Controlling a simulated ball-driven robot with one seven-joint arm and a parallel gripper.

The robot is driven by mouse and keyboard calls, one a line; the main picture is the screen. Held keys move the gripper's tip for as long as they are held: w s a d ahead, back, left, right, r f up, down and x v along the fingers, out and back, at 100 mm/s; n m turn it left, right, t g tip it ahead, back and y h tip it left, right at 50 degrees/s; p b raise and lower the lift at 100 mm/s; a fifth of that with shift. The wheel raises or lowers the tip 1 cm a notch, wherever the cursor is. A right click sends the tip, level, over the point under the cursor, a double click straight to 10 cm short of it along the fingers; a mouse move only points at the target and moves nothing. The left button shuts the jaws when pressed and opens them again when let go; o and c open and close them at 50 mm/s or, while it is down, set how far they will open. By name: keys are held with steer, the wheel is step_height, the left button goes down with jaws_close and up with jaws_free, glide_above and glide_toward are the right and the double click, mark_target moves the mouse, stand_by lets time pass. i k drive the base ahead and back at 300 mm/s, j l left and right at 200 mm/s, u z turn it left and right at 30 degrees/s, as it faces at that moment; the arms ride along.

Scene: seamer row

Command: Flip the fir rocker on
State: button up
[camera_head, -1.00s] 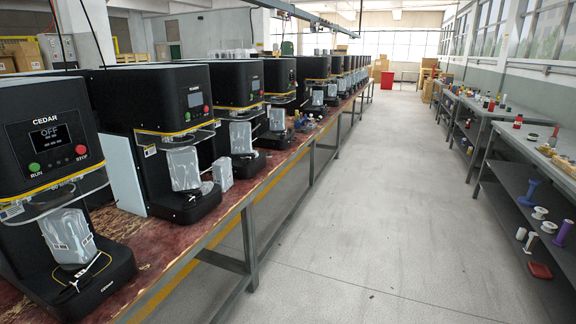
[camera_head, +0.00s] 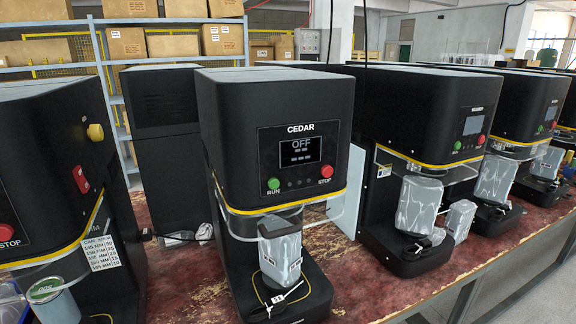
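No machine in view shows a readable FIR name. A black machine marked CEDAR (camera_head: 297,145) stands in the middle, its screen reading OFF, with a green RUN button and a red STOP button. A red rocker switch (camera_head: 82,180) sits on the right side wall of the black machine (camera_head: 40,135) at the left edge, below a yellow knob (camera_head: 95,132). That machine's name is out of frame, and the rocker's position is too small to tell. A similar machine (camera_head: 425,115) stands to the right, its name unreadable. My gripper is not in view.
The machines stand on a worn red bench top (camera_head: 350,262). A wrapped grey canister (camera_head: 281,250) sits in the CEDAR machine. Shelves with cardboard boxes (camera_head: 172,45) stand behind. Bare floor shows at lower right.

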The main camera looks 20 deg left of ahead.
mark_target(83, 184)
steer(key=i+l+u, duration=0.25)
steer(key=u, duration=0.25)
steer(key=i+l+u, duration=0.2)
steer(key=l+u, duration=0.25)
steer(key=i+l+u, duration=0.1)
steer(key=l+u, duration=0.2)
steer(key=u, duration=0.2)
steer(key=l+u, duration=0.95)
steer(key=l, duration=0.45)
